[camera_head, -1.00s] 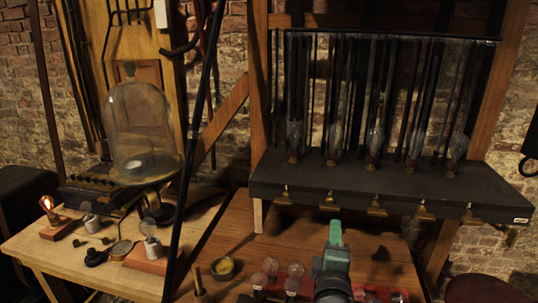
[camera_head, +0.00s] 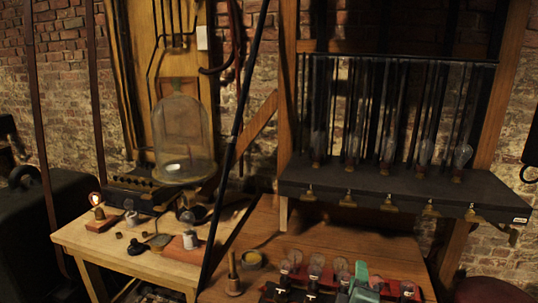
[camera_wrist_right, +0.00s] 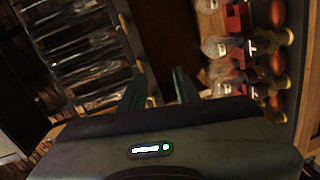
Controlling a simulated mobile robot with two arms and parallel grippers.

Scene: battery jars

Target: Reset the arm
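My right gripper (camera_head: 361,275) shows as a green shape at the bottom edge of the head view, low in front of the wooden table. In the right wrist view its two green fingers (camera_wrist_right: 160,86) stand apart with a gap and nothing between them, so it is open and empty. The row of glass bulbs on red bases (camera_head: 315,268) is on the table close beside it; in the wrist view the bulbs (camera_wrist_right: 215,47) lie to the right of the fingers. My left gripper is not in view.
A dark shelf (camera_head: 400,192) with several tall glass tubes stands behind the table.

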